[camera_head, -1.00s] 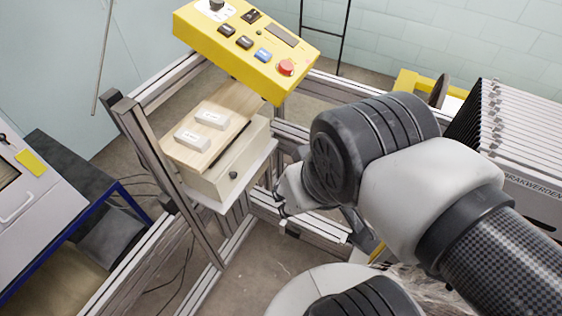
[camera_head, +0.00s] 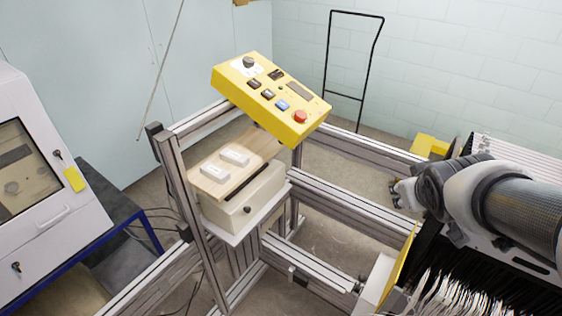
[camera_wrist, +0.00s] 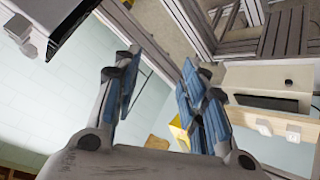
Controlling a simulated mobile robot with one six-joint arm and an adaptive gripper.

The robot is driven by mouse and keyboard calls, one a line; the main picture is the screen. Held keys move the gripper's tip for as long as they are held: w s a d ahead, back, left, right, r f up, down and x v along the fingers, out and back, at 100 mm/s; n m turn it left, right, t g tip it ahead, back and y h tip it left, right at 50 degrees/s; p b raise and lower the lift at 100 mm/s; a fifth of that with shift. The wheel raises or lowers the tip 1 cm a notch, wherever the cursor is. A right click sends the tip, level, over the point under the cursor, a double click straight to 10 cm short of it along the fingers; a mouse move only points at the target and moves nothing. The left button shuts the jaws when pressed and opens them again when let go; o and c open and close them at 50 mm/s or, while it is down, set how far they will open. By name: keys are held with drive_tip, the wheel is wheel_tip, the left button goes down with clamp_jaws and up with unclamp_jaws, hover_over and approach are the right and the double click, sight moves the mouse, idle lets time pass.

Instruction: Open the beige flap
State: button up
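A beige box (camera_head: 233,214) with a dark knob (camera_head: 247,210) on its front stands on a white shelf in the metal frame. Its beige front looks closed; I cannot tell exactly which panel is the flap. A wooden board with two white blocks lies on top. My gripper (camera_head: 405,194) is well to the right of the box, apart from it. In the wrist view my gripper (camera_wrist: 165,90) has its blue-padded fingers spread, with nothing between them. The beige box (camera_wrist: 275,78) shows there at the right, upside down and beyond the fingers.
A yellow control panel (camera_head: 262,100) with a red button sits above and behind the box. Aluminium rails (camera_head: 345,205) run around it. A black-and-white slatted rack (camera_head: 520,160) and dark threads (camera_head: 470,285) are at the right. A white machine (camera_head: 45,200) stands at the left.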

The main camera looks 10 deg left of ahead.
drive_tip(key=w+a+f+n+t+y, duration=0.1)
drive_tip(key=w+a+f+n+y, duration=0.2)
drive_tip(key=w+a+f, duration=0.35)
drive_tip(key=w+a+f+n+t+y, duration=0.1)
drive_tip(key=w+a+f+n+y, duration=0.25)
drive_tip(key=w+f, duration=0.5)
drive_tip(key=n+g+y+p, duration=0.1)
drive_tip(key=n+g+y, duration=0.35)
drive_tip(key=y, duration=0.65)
approach(249, 211)
drive_tip(key=shift+n+t, duration=0.35)
drive_tip(key=shift+n, duration=0.05)
drive_tip(key=b+x, duration=0.2)
drive_tip(key=x, duration=0.6)
drive_tip(key=shift+a+f, duration=0.15)
drive_tip(key=shift+c, duration=0.4)
clamp_jaws()
